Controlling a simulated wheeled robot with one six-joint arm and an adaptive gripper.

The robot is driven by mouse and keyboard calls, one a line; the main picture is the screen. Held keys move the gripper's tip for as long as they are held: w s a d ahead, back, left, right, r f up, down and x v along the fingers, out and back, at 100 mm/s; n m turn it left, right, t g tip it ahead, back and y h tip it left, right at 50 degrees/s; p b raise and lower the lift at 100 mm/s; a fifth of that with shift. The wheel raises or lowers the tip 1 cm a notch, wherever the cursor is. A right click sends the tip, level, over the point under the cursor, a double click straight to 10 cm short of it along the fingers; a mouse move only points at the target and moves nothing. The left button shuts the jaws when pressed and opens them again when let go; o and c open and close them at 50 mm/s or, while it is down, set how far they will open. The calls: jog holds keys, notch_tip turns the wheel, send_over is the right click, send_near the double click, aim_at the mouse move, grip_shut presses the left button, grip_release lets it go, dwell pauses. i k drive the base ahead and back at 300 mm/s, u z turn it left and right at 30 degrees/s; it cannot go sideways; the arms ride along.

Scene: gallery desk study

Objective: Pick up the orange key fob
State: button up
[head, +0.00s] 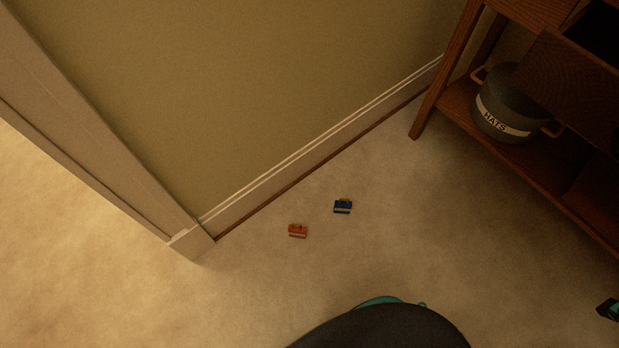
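The orange key fob (298,231) lies on the beige carpet near the wall's baseboard, in the middle of the head view. A similar dark blue fob (343,206) lies a little to its right and farther back, apart from it. Both have a pale band. A dark, teal-edged part of my own body shows at the bottom edge, short of the fobs. A small dark and teal piece at the right edge may be part of my arm or gripper, but it is cut off. My gripper cannot be made out clearly.
A wooden table (424,117) with an open drawer (569,78) stands at the right. A grey basket labelled HATS (507,108) sits on its lower shelf. A wall with a baseboard (320,149) and a door frame (100,130) bound the left. The carpet around the fobs is clear.

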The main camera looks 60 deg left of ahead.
aim_at(295, 230)
jog(key=u, duration=4.8)
jog(key=i, duration=2.4)
jog(key=z, duration=3.5)
